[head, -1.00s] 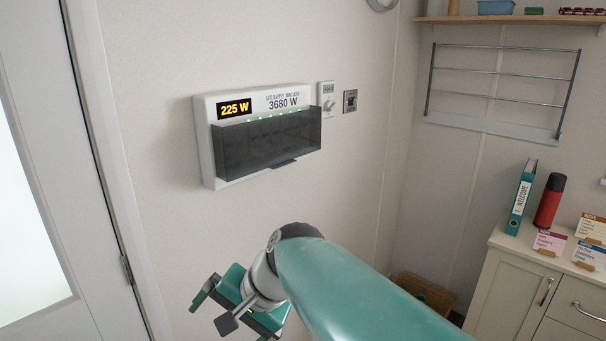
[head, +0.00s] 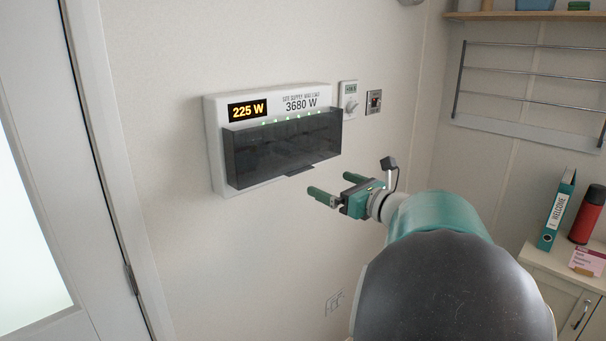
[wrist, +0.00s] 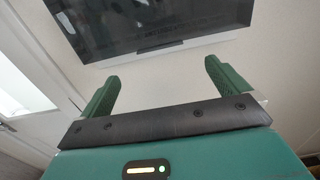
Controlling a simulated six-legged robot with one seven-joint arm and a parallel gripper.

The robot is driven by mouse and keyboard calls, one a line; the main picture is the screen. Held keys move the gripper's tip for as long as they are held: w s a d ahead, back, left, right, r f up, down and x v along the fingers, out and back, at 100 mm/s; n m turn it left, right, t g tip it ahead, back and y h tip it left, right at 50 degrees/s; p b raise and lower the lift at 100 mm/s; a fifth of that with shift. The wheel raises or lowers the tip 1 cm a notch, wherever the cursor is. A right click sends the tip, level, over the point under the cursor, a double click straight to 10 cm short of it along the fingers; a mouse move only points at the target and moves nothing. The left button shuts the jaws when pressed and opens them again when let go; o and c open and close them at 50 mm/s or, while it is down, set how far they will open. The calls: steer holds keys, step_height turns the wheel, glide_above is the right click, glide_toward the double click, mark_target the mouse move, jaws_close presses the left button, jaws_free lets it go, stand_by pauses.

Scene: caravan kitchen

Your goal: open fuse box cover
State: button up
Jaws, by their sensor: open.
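The white fuse box (head: 216,150) is on the wall, with a lit display reading 225 W. Its dark, see-through cover (head: 275,150) is down over the front, with a small tab (head: 300,170) at its lower edge. In the wrist view the dark cover (wrist: 140,25) shows beyond the fingers, near the top. My gripper (head: 328,188) is below and to the right of the cover, apart from it. Its two green fingers are spread with nothing between them; they also show in the wrist view (wrist: 160,85).
A thermostat-like unit (head: 348,100) and a small switch plate (head: 373,102) are right of the box. A wire rack (head: 525,75) is on the right wall. A teal binder (head: 557,210) and red flask (head: 588,213) stand on a cabinet.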

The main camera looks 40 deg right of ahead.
steer(key=w, duration=0.9)
steer(key=shift+w+a, duration=0.15)
steer(key=shift+w, duration=0.15)
steer(key=c, duration=1.3)
